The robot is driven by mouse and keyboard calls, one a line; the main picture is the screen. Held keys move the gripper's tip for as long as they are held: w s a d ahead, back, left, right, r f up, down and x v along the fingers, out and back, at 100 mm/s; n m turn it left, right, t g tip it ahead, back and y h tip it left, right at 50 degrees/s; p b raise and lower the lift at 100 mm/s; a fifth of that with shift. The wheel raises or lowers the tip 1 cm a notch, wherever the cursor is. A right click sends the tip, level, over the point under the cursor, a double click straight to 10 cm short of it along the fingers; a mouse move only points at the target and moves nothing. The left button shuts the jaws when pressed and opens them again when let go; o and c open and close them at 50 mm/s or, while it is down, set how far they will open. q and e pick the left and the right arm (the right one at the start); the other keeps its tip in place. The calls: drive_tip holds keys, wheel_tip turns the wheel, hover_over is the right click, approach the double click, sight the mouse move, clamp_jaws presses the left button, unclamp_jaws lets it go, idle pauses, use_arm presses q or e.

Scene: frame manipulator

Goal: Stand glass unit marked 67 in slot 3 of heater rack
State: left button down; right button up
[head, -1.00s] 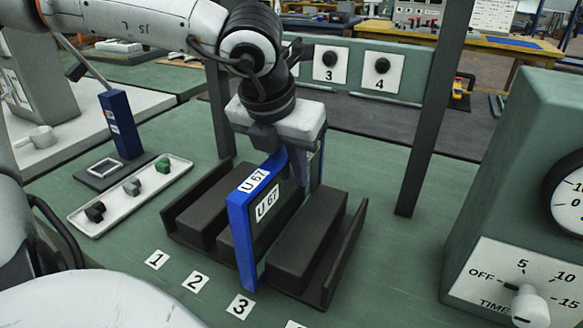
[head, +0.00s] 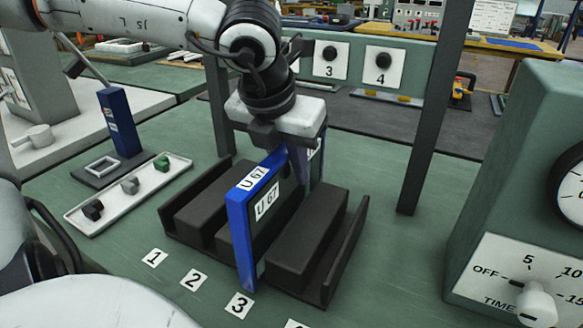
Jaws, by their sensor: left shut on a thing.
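The glass unit marked U 67 (head: 241,240) has a blue frame and stands upright, edge toward me, in the dark heater rack (head: 340,262). It sits between two dark blocks, in line with the floor label 3 (head: 239,305). My left gripper (head: 290,150) is above the rack, shut on the unit's upper part toward its far end. The unit's lower edge is partly hidden between the blocks, so I cannot tell whether it rests on the rack floor. My right gripper is not in view.
Labels 1 (head: 155,257) and 2 (head: 193,279) lie left of label 3. A white tray (head: 120,205) with small blocks is at the left. A dark post (head: 425,150) stands behind right. A green timer box (head: 520,200) is at the right.

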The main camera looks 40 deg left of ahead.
use_arm(q)
drive_tip(key=c, duration=1.6)
unclamp_jaws()
drive_tip(key=shift+o, duration=0.2)
drive_tip(key=shift+s+f, duration=0.1)
drive_tip(key=shift+f, duration=0.05)
drive_tip(key=v, duration=1)
drive_tip(key=shift+r, duration=0.3)
